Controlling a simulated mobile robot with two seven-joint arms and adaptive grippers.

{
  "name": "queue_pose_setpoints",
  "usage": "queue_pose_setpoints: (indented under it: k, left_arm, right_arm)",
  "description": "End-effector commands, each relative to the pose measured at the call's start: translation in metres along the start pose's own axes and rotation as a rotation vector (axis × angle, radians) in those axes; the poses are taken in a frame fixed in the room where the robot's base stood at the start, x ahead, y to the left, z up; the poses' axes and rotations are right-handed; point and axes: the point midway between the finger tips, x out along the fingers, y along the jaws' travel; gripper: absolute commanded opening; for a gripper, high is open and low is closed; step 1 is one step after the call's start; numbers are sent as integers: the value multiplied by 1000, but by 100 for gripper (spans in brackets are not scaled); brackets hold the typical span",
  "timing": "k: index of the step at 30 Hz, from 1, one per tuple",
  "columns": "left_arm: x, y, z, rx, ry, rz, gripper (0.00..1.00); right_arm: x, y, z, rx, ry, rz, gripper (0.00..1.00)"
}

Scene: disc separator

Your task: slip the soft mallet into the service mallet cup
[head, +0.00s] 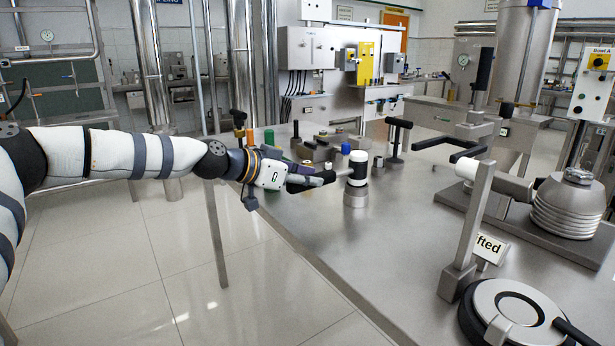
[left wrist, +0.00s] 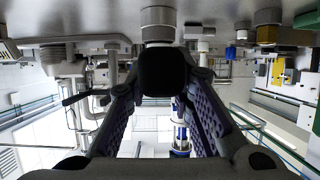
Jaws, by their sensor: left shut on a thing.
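My left gripper (head: 318,180) reaches in from the left over the table. My right gripper is not in view.
The steel table (head: 290,225) has free room in front of the cup. Small fittings (head: 318,148) stand behind the gripper. A black-topped T-shaped stand (head: 396,140) is right of the mallet. A forked fixture (head: 470,145), a disc stack (head: 568,210) and a round lid (head: 515,305) occupy the right.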

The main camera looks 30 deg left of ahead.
Motion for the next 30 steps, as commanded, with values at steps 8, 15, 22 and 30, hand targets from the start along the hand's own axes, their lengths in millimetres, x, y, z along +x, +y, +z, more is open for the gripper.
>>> queue_pose_setpoints:
  k: [8,15,22,30]
  left_arm:
    - [3,0,5,0,1,-1,0]
    - [2,0,4,1,4,-2,0]
    - [4,-1,9,-1,2,-2,0]
    - [8,-1,16,-2,1,-2,0]
  right_arm:
    - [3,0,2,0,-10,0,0]
    - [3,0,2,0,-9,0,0]
    - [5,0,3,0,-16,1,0]
    - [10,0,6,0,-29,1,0]
